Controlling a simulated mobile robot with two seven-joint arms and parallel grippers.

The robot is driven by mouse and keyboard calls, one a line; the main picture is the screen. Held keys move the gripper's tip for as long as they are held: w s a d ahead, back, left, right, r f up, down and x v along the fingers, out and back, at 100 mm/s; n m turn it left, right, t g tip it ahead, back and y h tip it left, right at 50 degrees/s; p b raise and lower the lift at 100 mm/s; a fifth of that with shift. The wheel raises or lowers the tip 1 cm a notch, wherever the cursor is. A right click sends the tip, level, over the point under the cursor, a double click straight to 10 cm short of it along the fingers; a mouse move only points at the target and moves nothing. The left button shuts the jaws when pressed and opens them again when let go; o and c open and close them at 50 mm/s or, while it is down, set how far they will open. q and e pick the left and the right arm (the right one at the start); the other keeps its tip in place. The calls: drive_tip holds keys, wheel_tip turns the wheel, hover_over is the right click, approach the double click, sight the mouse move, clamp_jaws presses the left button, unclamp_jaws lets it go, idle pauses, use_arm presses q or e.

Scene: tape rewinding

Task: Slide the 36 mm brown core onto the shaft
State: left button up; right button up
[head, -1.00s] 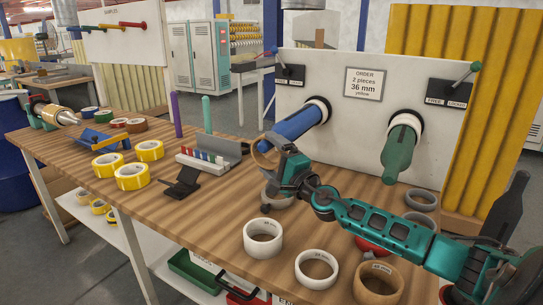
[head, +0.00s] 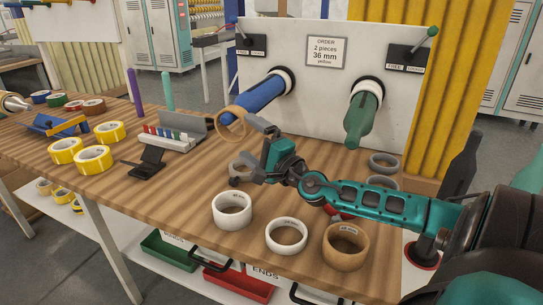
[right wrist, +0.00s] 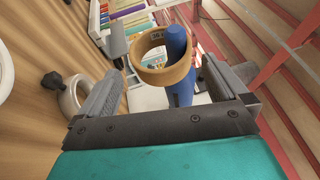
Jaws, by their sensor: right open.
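The brown core (head: 231,123) hangs around the free end of the blue shaft (head: 262,93), tilted, in the head view. In the right wrist view the core (right wrist: 163,74) shows a "36" mark inside its rim, and the blue shaft (right wrist: 180,97) passes through it. My right gripper (head: 256,148) is open just to the right of and below the core in the head view. In the right wrist view its two fingers stand apart on either side of the core, with gaps visible.
A green shaft (head: 361,119) sticks out of the same white panel (head: 303,90). White cores (head: 232,210) (head: 286,235), a larger brown core (head: 346,247) and grey rings (head: 384,163) stand on the table. Yellow tape rolls (head: 94,159) and a grey rack (head: 186,132) are at left.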

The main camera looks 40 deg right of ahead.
drive_tip(key=s+f, duration=0.1)
drive_tip(key=s, duration=0.5)
drive_tip(key=shift+s, duration=0.35)
drive_tip(key=shift+f, duration=0.1)
